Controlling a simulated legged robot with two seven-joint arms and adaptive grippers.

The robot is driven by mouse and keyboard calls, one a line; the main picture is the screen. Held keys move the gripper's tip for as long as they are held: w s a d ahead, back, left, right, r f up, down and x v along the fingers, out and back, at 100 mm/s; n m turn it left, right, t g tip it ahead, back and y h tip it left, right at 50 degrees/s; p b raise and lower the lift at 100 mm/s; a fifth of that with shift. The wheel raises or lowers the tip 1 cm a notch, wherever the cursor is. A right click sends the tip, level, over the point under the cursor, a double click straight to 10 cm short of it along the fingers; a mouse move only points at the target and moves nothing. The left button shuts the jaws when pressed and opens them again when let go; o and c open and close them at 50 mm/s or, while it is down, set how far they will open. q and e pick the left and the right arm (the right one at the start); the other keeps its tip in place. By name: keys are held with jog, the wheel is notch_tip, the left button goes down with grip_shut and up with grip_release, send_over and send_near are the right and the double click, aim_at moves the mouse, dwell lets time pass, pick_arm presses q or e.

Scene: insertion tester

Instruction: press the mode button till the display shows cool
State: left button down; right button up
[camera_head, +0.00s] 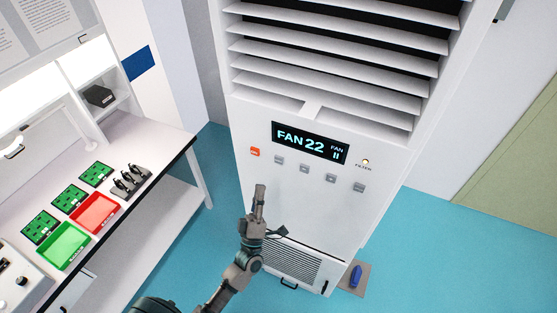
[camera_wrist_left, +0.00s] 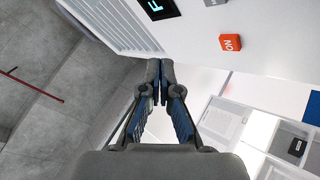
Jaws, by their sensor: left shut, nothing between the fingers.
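The display (camera_head: 310,143) on the tall white unit reads "FAN 22", with a smaller "FAN" and two bars at its right. Part of it shows in the left wrist view (camera_wrist_left: 158,8). Below it is a row of grey buttons, the leftmost grey button (camera_head: 279,160) among them; their labels are too small to read. An orange button (camera_head: 255,152) is at the row's left end; in the left wrist view it reads "ON" (camera_wrist_left: 230,42). My left gripper (camera_head: 259,190) is shut and empty, below the orange button and apart from the buttons. My right gripper is not in view.
A white workbench (camera_head: 150,205) stands at the left with green boards, a red tray (camera_head: 95,212) and a green tray (camera_head: 62,246). A lower grille (camera_head: 290,262) is behind my left arm. A blue object (camera_head: 356,276) lies on a floor mat at the unit's right.

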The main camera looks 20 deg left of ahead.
aim_at(279, 161)
pick_arm(q)
jog(key=shift+w, duration=0.15)
jog(key=w+b, duration=0.2)
jog(key=w, duration=0.6)
jog(key=shift+w+d, duration=0.3)
jog(key=shift+d, duration=0.05)
jog(key=shift+w, duration=0.1)
dwell(1.3)
jog(key=shift+w, duration=0.25)
jog(key=shift+w+b, duration=0.4)
dwell(0.6)
jog(key=shift+s, duration=0.1)
jog(key=shift+s+p, duration=0.3)
jog(key=shift+s, duration=0.45)
